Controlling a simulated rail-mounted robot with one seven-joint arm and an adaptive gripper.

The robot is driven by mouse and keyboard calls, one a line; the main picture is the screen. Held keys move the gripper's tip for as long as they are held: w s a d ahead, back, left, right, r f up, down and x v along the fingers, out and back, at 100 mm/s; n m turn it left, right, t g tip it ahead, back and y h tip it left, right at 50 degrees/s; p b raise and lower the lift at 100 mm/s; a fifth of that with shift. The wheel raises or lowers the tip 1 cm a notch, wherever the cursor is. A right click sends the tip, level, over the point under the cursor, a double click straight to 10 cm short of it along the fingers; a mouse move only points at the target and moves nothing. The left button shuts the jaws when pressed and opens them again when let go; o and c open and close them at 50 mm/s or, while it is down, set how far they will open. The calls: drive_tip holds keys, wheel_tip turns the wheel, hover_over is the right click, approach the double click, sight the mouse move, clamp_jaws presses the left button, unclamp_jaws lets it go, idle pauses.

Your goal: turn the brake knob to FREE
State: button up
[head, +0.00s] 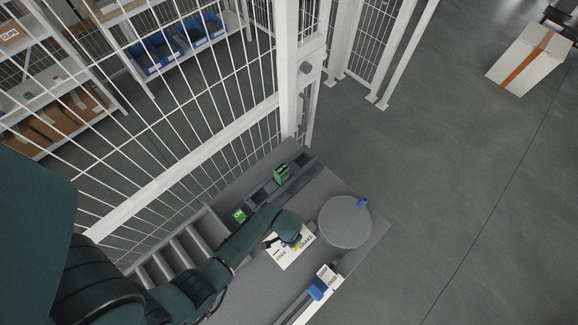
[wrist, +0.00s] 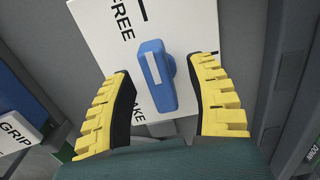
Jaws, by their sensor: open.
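The brake knob (wrist: 158,82) is a blue bar with a white stripe on a white plate (wrist: 95,25). FREE is printed at the plate's upper left, and partly hidden lettering ending in "AKE" is lower down. The knob's long axis runs roughly up and down in the wrist view, slightly tilted. My gripper (wrist: 157,75) is open, its yellow fingers on either side of the knob, with visible gaps. In the head view my gripper (head: 292,243) is over the plate (head: 288,260); the knob is hidden there.
A round grey disc (head: 345,222) with a blue peg (head: 362,203) stands to the right. A blue block (head: 317,289) sits by a label in front. A green ON piece (head: 239,215) and a green block (head: 282,173) lie behind. Wire fencing (head: 190,130) borders the bench.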

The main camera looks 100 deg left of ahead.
wheel_tip(320, 180, up, 6)
drive_tip(key=p, duration=0.5)
drive_tip(key=shift+r, duration=1.5)
